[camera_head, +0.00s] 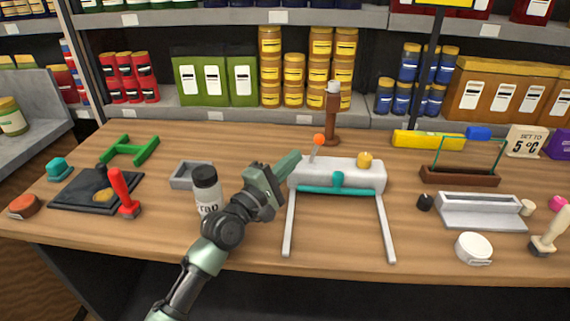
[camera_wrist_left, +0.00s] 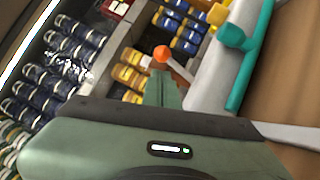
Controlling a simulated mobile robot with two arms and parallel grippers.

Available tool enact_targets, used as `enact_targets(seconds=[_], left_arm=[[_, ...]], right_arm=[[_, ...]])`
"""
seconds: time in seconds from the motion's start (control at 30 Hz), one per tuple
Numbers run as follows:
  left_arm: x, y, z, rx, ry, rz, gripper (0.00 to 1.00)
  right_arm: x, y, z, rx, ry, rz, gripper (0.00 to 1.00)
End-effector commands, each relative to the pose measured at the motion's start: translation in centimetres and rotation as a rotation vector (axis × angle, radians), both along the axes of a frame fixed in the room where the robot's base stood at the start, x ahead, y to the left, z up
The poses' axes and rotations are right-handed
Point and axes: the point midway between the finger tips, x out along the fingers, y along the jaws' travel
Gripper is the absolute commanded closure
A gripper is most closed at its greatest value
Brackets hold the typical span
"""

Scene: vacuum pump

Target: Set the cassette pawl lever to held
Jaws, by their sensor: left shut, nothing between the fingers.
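The lever with an orange ball knob (camera_head: 318,139) stands at the left end of a white rounded device (camera_head: 345,175) on the table. It leans slightly to the right in the head view. The device has a teal bar with a teal knob (camera_head: 338,179) along its front, a yellow knob (camera_head: 364,159) on top and two grey rails toward the front edge. My left gripper (camera_head: 295,158) is shut and empty, just left of the lever. In the left wrist view the orange knob (camera_wrist_left: 161,54) sits just beyond the closed fingertips (camera_wrist_left: 161,80); I cannot tell whether they touch. My right gripper is not in view.
A white TRAP bottle (camera_head: 207,190) stands close beside my left arm, with a grey tray (camera_head: 190,175) behind it. A brown-based frame (camera_head: 460,176) and a grey block (camera_head: 481,211) lie to the right.

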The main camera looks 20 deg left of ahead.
Motion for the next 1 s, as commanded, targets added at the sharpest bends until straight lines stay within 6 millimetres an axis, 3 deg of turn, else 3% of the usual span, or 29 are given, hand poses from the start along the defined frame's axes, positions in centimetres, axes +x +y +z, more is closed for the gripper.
enact_targets(seconds=[0.1,0.3,0.73,1.0], left_arm=[[2.1,-0.6,0.6,-0.001,-0.002,0.001,1.0],[4.0,-1.2,0.8,0.001,-0.001,0.0,1.0],[4.4,-1.3,0.9,0.003,0.001,0.0,1.0],[4.9,-2.6,2.0,0.097,0.029,0.001,1.0]], right_arm=[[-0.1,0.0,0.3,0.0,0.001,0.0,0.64],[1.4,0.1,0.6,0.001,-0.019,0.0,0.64],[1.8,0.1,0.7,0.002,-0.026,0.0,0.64],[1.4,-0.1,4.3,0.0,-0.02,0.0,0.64]])
